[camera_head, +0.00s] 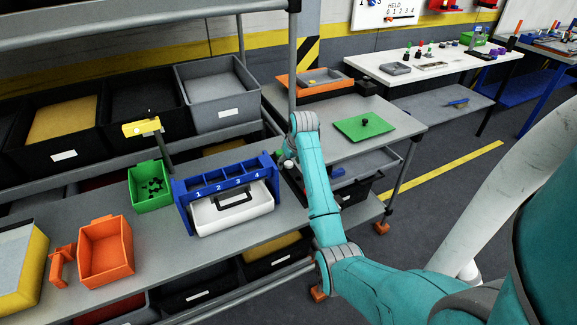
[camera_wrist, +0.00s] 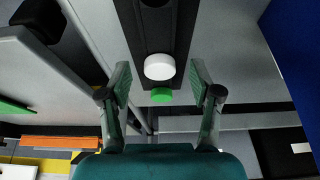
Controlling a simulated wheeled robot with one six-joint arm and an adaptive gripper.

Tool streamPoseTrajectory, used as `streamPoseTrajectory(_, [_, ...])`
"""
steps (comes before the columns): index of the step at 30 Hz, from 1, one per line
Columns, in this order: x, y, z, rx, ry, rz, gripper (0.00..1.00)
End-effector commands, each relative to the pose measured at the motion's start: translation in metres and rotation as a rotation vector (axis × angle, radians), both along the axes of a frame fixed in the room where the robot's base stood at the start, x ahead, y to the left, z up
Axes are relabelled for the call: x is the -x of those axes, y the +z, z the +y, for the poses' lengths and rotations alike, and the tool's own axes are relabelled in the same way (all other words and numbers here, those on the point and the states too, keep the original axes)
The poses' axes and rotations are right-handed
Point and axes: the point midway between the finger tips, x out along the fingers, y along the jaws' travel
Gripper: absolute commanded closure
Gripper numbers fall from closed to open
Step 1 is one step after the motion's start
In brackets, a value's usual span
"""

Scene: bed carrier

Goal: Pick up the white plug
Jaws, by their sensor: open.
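The white plug (camera_head: 288,164) is a small round white piece; in the wrist view the white plug (camera_wrist: 159,67) sits on a dark strip (camera_wrist: 150,35). A green plug (camera_wrist: 161,95) is beside it on the same strip. My gripper (camera_wrist: 160,76) is open, with one finger on each side of the white plug and visible gaps to both. No contact shows. In the head view my arm reaches down beside the blue rack, and the fingers are mostly hidden by the wrist.
The blue rack (camera_head: 181,191) with numbered slots and a white case (camera_head: 232,212) stand left of my arm. A green bin (camera_head: 152,200) and an orange bin (camera_head: 106,262) are further left. A green board (camera_head: 363,126) lies on the right-hand shelf.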

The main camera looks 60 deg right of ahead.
Motion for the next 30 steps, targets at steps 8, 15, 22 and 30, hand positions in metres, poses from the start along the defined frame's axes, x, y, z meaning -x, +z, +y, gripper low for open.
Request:
streamPoseTrajectory(8, [-0.0046, -0.012, -0.0029, 0.001, 0.0, -0.001, 0.36])
streamPoseTrajectory(15, [-0.0046, -0.0116, -0.0028, 0.001, 0.0, -0.001, 0.66])
streamPoseTrajectory(22, [-0.0046, -0.0116, -0.0028, 0.001, 0.0, -0.001, 0.83])
streamPoseTrajectory(30, [-0.0048, -0.0042, -0.0031, 0.002, 0.0, -0.003, 0.83])
